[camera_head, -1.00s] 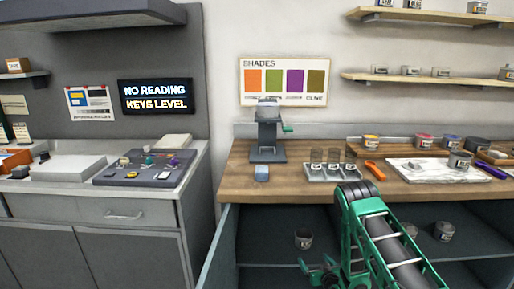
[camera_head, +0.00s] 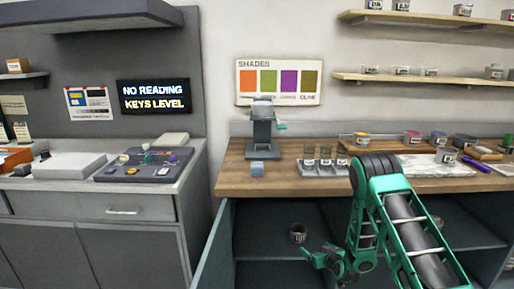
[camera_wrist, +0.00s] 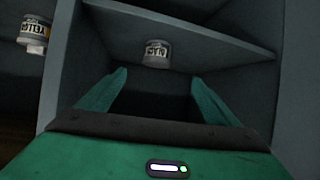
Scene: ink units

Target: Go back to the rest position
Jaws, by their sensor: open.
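My gripper (camera_head: 328,258) is in front of the open cabinet under the wooden counter, low in the head view. Its two green fingers (camera_wrist: 158,85) are spread apart in the wrist view, with nothing between them. A grey tin with a pale label (camera_wrist: 157,53) is seen beyond the fingertips, apart from them. A tin (camera_head: 298,233) also stands on the cabinet shelf in the head view, left of my gripper. My green arm hides part of the cabinet's right side and the counter edge.
A grey cabinet (camera_head: 80,235) stands at left.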

